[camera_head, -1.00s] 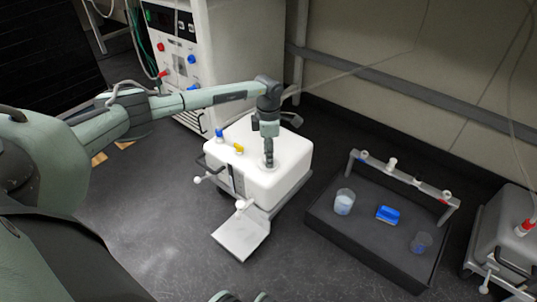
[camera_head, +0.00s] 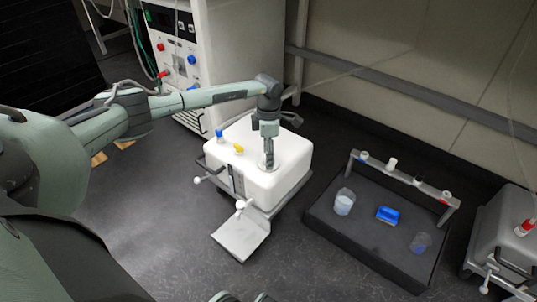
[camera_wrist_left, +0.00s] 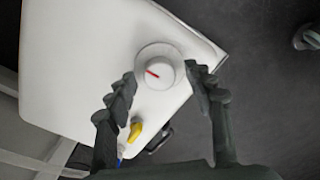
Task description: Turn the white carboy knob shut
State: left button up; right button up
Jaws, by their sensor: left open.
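The knob has a red line that runs diagonally. My left gripper (camera_head: 268,163) points down over the knob, which it hides in the head view. In the wrist view, the open fingers of this gripper (camera_wrist_left: 160,76) stand on either side of the knob, with gaps to it. My right gripper cannot be made out.
Blue (camera_head: 219,135) and yellow (camera_head: 238,149) fittings stick up from the carboy top, left of my gripper. A small white tap (camera_head: 240,205) is at its front. A dark tray (camera_head: 330,226) with beakers and a blue item stands to the right. A control cabinet stands behind.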

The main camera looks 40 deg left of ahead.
pick_arm(q)
notch_tip(320, 180, up, 12)
dwell(0.4)
jog(key=shift+f, duration=0.1)
